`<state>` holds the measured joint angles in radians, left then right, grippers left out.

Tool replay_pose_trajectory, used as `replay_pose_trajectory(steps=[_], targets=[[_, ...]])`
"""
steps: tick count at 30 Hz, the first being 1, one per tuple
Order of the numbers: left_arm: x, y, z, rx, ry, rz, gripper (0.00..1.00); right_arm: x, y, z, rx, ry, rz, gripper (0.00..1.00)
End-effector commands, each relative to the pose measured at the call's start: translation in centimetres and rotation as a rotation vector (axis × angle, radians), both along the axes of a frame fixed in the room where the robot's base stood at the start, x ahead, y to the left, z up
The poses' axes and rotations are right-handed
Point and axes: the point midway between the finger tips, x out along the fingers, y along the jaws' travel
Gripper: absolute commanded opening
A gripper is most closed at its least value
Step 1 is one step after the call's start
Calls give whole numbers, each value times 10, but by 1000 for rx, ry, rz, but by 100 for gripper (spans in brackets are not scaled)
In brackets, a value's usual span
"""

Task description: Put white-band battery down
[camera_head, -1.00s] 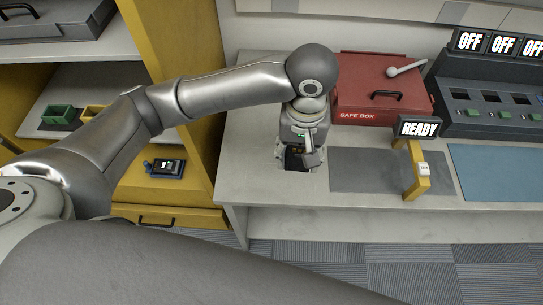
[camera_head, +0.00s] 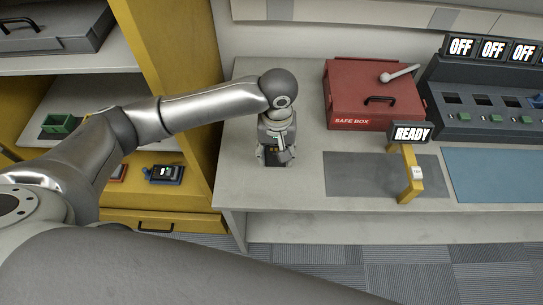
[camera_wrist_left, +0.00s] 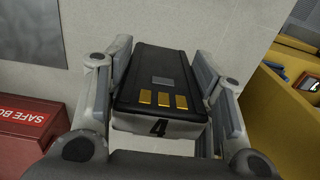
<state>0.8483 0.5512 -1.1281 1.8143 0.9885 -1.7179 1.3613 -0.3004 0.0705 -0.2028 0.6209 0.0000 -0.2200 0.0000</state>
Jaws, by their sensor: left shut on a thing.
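My left gripper (camera_head: 273,157) is shut on the battery and hangs over the left end of the grey workbench (camera_head: 252,188). In the left wrist view the battery (camera_wrist_left: 150,66) sits between the two fingers (camera_wrist_left: 163,78), a black block with gold contacts and a white end band marked 4. In the head view the gripper mostly hides it, so I cannot tell whether its underside touches the bench. My right gripper is not in view.
A red safe box (camera_head: 345,100) stands right of the gripper. Beyond are a yellow stand with a READY sign (camera_head: 411,134), a grey mat (camera_head: 352,178), a blue mat (camera_head: 490,172) and a dark charger (camera_head: 465,118). A yellow shelf (camera_head: 170,60) is left.

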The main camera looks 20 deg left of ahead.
Motion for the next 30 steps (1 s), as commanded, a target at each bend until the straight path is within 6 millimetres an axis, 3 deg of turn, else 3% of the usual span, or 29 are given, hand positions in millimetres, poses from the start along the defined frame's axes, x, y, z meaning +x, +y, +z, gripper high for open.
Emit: replay_pose_trajectory(steps=[8,15,26,27,30], targets=[[9,17,-21,2,1,2,18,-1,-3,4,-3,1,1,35],[8,15,-49,0,-1,-1,18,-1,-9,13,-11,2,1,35],[7,14,-53,-1,0,-1,18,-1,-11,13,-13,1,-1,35],[8,14,-53,-1,0,-2,55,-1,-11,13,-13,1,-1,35],[8,14,-53,-1,0,-2,68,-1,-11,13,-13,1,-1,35]])
